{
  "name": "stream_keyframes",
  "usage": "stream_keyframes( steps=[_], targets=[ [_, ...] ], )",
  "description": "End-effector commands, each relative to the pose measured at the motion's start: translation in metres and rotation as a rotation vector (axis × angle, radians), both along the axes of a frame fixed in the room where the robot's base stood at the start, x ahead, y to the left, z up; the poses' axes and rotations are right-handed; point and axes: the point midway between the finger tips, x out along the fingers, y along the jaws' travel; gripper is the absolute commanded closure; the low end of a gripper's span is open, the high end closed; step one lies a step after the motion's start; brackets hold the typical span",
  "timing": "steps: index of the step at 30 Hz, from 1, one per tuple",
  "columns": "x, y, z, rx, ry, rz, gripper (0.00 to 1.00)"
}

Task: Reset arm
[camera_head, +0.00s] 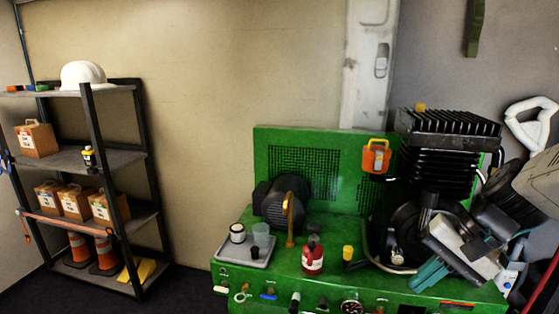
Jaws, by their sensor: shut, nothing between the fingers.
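My arm comes in from the right edge, with grey and black links. My gripper (430,273), with teal parts at its end, is low over the right front of the green workbench (335,272). It is shut, with nothing between its fingers. It is to the right of the black round part and in front of the black finned machine. I cannot tell whether it touches the bench top.
The bench bears a black finned machine (448,142), a red bottle (313,260), a yellow-capped item (348,254), a brass tap-like post (290,222) and a grey tray (238,252) with cups. A black shelf (118,158) with boxes stands left. The floor between is clear.

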Motion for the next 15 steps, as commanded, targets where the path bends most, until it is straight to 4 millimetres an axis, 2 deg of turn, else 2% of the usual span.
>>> stream_keyframes(
  steps=[2, 6, 10, 15],
  targets=[
    [-0.028, 0.010, 0.014, -0.100, -0.030, 0.125, 1.00],
    [-0.071, 0.012, 0.029, -0.280, -0.073, 0.303, 1.00],
    [-0.100, 0.005, 0.040, -0.430, -0.113, 0.419, 1.00],
    [-0.120, -0.007, 0.048, -0.554, -0.148, 0.493, 1.00]
  ],
)
